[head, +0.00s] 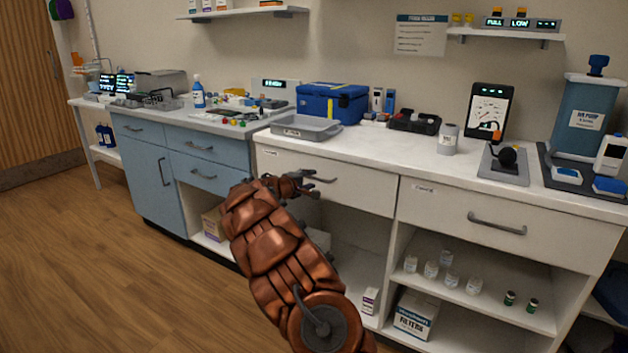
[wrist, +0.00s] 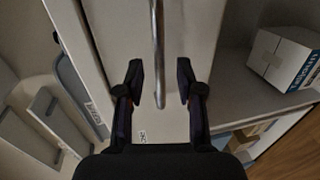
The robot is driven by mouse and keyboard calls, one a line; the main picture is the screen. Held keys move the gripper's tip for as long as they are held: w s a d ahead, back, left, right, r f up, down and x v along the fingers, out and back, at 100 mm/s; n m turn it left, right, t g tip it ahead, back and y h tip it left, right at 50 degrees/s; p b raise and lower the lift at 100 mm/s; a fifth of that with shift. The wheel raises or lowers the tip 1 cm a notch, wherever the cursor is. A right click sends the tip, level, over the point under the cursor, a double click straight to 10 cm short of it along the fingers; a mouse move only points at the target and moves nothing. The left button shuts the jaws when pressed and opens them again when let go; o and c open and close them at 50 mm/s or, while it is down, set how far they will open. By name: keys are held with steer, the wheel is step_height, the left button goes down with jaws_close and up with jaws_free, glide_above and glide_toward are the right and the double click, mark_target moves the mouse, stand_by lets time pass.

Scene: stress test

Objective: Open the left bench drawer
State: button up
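The left bench drawer (head: 352,191) is the wide white front under the left part of the white worktop. It looks closed, flush with the bench. Its grey bar handle (head: 322,179) is partly hidden by my gripper (head: 298,186), which is at the left end of the handle. In the wrist view the handle (wrist: 157,45) runs down between the two dark fingers of my gripper (wrist: 160,80). The fingers are apart, with a gap on each side of the bar. The drawer front (wrist: 120,35) fills the middle behind them.
A grey tray (head: 306,128) stands on the worktop above the drawer. A right drawer (head: 450,212) with its own handle is beside it. Open shelves below hold a filter box (head: 416,312) and small bottles. The wooden floor (head: 110,260) at left is clear.

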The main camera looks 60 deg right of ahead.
mark_target(314, 178)
steer(key=shift+x, duration=1.55)
steer(key=shift+c, duration=0.2)
jaws_close()
